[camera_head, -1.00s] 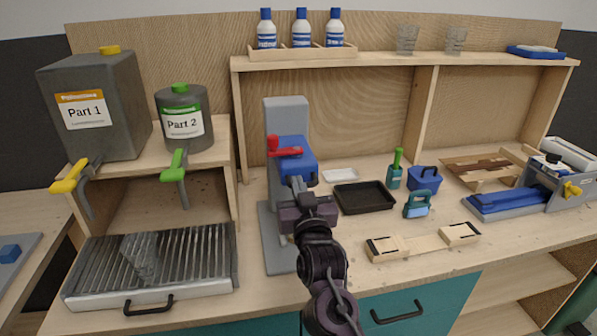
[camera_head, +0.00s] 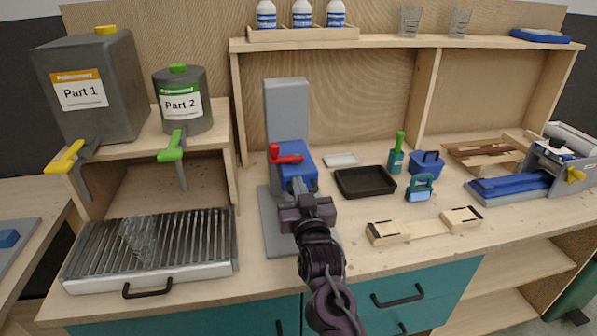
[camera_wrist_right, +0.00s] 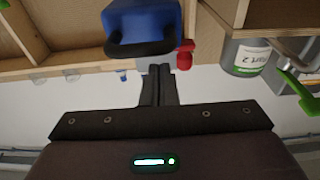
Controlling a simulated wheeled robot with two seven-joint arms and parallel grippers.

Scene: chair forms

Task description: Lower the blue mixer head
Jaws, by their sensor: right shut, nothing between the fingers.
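The mixer has a grey upright column (camera_head: 286,105), a blue head (camera_head: 298,163) and a red lever (camera_head: 286,153) on its left side. Its grey base (camera_head: 272,235) stands on the worktop, partly hidden by my arm. My right gripper (camera_head: 299,185) is shut and empty at the front end of the blue head. In the right wrist view the blue head (camera_wrist_right: 145,22), with a black bar (camera_wrist_right: 141,48) along its front, lies just beyond the closed fingertips (camera_wrist_right: 160,70). I cannot tell if they touch it. My left gripper is out of view.
A black tray (camera_head: 364,181) and a small white dish (camera_head: 342,160) lie right of the mixer. A grill rack (camera_head: 190,245) and two dispensers (camera_head: 90,90) (camera_head: 183,102) are on the left. A wooden fixture (camera_head: 425,228) lies at front right. Bottles stand on the shelf above.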

